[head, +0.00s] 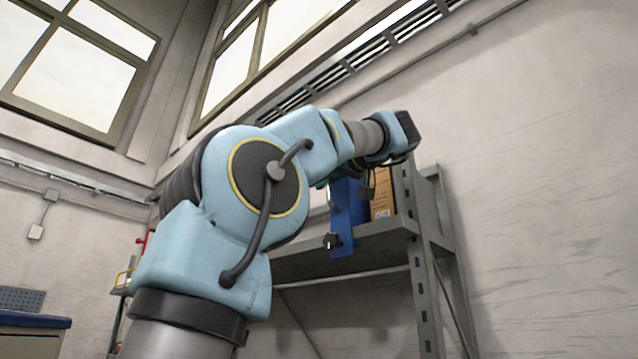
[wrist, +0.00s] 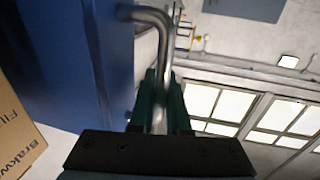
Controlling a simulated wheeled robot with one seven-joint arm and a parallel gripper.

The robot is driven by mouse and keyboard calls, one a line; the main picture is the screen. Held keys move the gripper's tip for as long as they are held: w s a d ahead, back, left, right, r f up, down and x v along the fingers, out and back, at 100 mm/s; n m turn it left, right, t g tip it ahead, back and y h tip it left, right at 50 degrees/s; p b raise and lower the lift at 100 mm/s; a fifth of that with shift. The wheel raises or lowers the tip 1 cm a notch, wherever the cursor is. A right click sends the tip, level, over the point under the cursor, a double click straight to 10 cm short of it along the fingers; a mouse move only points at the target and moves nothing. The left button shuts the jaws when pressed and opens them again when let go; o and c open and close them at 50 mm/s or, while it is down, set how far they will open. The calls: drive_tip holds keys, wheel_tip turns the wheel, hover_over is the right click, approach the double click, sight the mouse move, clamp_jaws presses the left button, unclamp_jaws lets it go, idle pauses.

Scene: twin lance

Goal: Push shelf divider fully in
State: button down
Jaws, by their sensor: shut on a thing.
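The blue shelf divider (head: 343,215) stands upright at the front of the grey metal shelf (head: 385,227). How deep the divider sits is hidden. In the wrist view the divider is a large blue panel (wrist: 75,60) with a bent metal handle (wrist: 160,20). My gripper (wrist: 160,95) has its teal fingers shut around this handle. In the head view my arm covers the divider's upper part and most of the gripper.
A cardboard box (head: 382,198) stands on the shelf just right of the divider; its printed side shows in the wrist view (wrist: 22,135). A grey perforated upright (head: 425,290) supports the shelf's right front corner. Open space lies in front of the shelf.

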drive_tip(key=c, duration=1.3)
unclamp_jaws()
drive_tip(key=shift+s+d, duration=0.1)
drive_tip(key=shift+d, duration=0.05)
drive_tip(key=shift+o, duration=0.7)
drive_tip(key=shift+s+d, duration=0.1)
drive_tip(key=shift+s, duration=0.05)
drive_tip(key=b+v, duration=0.1)
drive_tip(key=v, duration=0.9)
drive_tip(key=shift+s+b, duration=0.25)
drive_tip(key=shift+b, duration=0.15)
drive_tip(key=shift+d, duration=0.1)
